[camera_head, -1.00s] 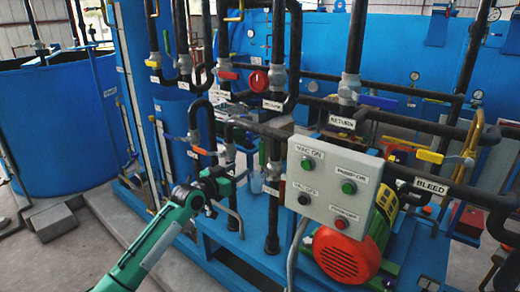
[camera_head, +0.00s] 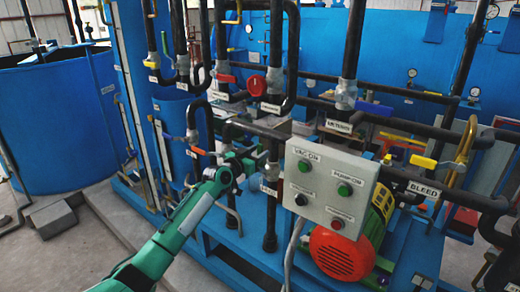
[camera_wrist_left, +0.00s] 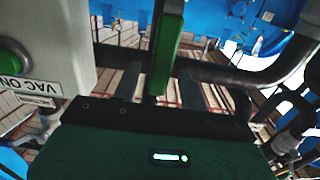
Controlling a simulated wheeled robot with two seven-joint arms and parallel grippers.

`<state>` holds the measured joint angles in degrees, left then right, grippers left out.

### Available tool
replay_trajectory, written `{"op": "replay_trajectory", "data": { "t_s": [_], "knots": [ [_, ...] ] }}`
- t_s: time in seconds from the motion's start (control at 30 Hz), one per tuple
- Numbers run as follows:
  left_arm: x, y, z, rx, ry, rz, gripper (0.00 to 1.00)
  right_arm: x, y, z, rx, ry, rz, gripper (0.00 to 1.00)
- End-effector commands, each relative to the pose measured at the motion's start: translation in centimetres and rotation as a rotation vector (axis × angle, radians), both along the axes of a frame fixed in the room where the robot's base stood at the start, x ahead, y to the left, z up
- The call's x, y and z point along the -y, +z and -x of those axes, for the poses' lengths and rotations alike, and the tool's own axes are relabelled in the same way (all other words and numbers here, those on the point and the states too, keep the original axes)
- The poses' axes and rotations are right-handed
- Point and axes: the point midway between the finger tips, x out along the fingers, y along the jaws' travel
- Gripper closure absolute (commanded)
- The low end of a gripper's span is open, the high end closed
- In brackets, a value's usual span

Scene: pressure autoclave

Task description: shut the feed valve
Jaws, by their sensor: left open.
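My left gripper (camera_head: 252,157) is in front of the pipes, just left of the grey control box. In the left wrist view the gripper (camera_wrist_left: 157,82) is open, with its dark fingers on either side of a green lever handle (camera_wrist_left: 167,50). The handle runs up and down between the fingers; I cannot tell whether it touches them. In the head view the arm and pipes largely hide this handle. I cannot read a feed label on any valve. My right gripper is not in view.
The grey control box (camera_head: 328,170) with buttons stands close to the right of the gripper; it also fills the left of the wrist view (camera_wrist_left: 45,45). A red motor cover (camera_head: 338,255) is below it. A yellow bleed lever (camera_head: 424,162) and a blue lever (camera_head: 374,108) are farther right.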

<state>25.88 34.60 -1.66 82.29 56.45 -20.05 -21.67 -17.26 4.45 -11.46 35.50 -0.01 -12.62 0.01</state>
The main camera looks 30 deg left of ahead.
Motion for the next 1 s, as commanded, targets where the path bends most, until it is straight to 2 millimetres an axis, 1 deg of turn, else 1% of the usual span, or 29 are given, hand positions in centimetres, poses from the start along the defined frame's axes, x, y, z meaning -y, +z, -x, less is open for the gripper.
{"op": "replay_trajectory", "data": {
  "t_s": [0.1,0.2,0.53,0.57,0.6,0.77,0.8,1.0],
  "knots": [
    [0.1,0.1,-1.1,0.001,0.000,0.001,0.56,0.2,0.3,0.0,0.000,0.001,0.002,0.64],
    [0.1,0.0,-1.6,0.001,0.000,0.001,0.56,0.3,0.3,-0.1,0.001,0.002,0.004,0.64],
    [0.1,0.0,-1.9,0.000,0.000,0.000,0.56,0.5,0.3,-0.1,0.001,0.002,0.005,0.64],
    [0.1,0.0,-1.9,0.000,0.000,0.000,0.58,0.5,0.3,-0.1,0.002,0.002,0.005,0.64],
    [0.1,0.0,-1.9,0.000,0.000,0.000,0.66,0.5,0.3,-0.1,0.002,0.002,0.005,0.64],
    [0.1,0.0,-1.9,0.000,0.000,0.000,0.98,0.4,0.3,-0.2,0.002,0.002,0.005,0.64],
    [0.1,0.0,-1.9,0.000,0.000,0.000,1.00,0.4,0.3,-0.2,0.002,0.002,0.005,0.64],
    [0.1,-0.1,-1.9,0.000,0.001,0.003,1.00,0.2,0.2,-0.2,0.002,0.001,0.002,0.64]
  ]
}}
